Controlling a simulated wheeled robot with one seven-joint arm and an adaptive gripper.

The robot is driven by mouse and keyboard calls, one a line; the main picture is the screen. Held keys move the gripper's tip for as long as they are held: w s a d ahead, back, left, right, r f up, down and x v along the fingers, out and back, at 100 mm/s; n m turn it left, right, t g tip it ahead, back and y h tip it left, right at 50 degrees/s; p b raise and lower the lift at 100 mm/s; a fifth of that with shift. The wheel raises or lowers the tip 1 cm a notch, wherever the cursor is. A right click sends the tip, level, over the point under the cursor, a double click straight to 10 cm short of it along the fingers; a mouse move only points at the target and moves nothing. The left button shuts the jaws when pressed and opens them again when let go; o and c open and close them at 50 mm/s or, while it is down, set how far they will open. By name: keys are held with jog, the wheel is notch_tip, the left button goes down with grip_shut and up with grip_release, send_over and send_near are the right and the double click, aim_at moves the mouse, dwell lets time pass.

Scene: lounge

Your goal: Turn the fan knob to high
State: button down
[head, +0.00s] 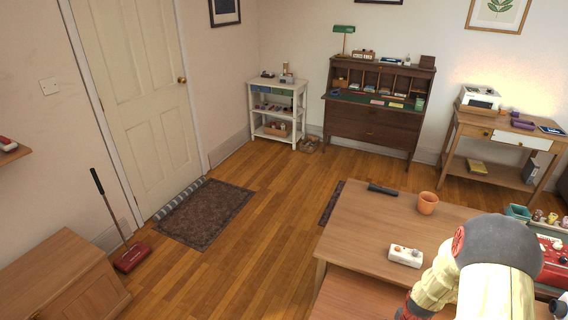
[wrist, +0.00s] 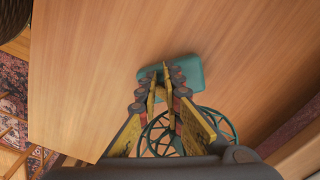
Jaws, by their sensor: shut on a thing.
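A teal fan shows in the wrist view, its flat base (wrist: 190,72) on a wooden tabletop and its round wire guard (wrist: 222,122) nearer to me, partly behind my fingers. My gripper (wrist: 161,84) is over the fan's base, with its yellow fingers close together. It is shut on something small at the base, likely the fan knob. The knob itself is hidden between the fingertips, and its setting cannot be read. I cannot make out the fan or my gripper in the head view; my arm covers the lower right there.
The wooden table (head: 360,228) bears a terracotta pot (head: 427,203), a black remote-like thing (head: 383,189) and a white device (head: 405,255). A red case (head: 553,262) is right of my arm. Open floor (head: 270,225) lies left of the table, with a dark rug (head: 207,212) by the door.

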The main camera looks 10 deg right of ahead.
jog(key=shift+w+a, duration=0.1)
jog(key=shift+a, duration=0.05)
dwell(0.4)
jog(key=shift+a, duration=0.25)
notch_tip(320, 180, up, 6)
jog(key=p, duration=0.4)
jog(key=shift+r+p, duration=0.1)
jog(key=shift+p, duration=0.3)
jog(key=shift+w+a, duration=0.1)
